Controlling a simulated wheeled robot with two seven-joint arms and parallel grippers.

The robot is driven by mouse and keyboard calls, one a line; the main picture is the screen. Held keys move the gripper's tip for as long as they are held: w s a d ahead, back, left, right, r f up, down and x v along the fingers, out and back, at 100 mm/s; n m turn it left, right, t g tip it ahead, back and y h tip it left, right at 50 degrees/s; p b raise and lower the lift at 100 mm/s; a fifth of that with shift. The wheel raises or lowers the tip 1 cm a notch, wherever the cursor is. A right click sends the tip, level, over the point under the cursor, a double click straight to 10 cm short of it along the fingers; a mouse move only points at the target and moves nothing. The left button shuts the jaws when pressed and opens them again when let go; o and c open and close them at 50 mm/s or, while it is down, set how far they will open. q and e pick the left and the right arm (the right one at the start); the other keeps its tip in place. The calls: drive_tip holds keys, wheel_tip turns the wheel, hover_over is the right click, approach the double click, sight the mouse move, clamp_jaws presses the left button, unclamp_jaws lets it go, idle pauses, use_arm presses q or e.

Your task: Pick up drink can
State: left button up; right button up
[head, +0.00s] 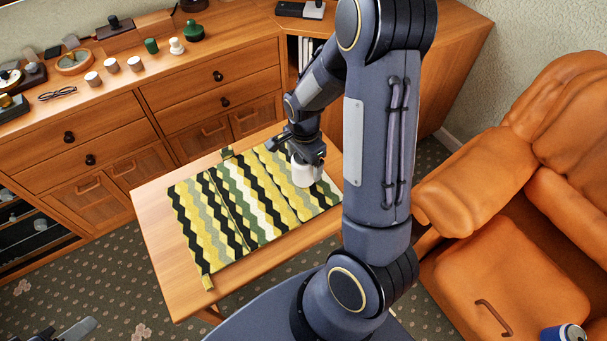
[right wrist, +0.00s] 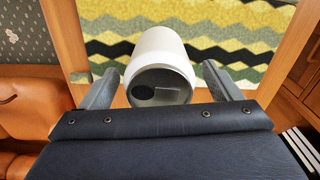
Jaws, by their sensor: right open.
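A white drink can (head: 306,172) with a grey top stands on the striped cloth on the low wooden table, near its right end. In the right wrist view the can (right wrist: 161,52) shows its recessed grey end with a dark oval. My right gripper (head: 306,152) is open at the can, with one finger on each side of it. The right wrist view shows gaps beside the can, and no grip on it. Part of my left gripper (head: 76,329) shows at the bottom left edge; its jaws are not clear.
The table (head: 158,215) bears a yellow, black and green zigzag cloth (head: 232,213). A wooden sideboard (head: 110,135) with small items stands behind. An orange leather sofa (head: 505,265) is at the right. A blue can (head: 565,333) is at the bottom right corner.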

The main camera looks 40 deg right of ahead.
wheel_tip(320, 180, down, 2)
drive_tip(key=c, duration=1)
drive_tip(key=shift+c, duration=0.2)
drive_tip(key=shift+r, duration=0.2)
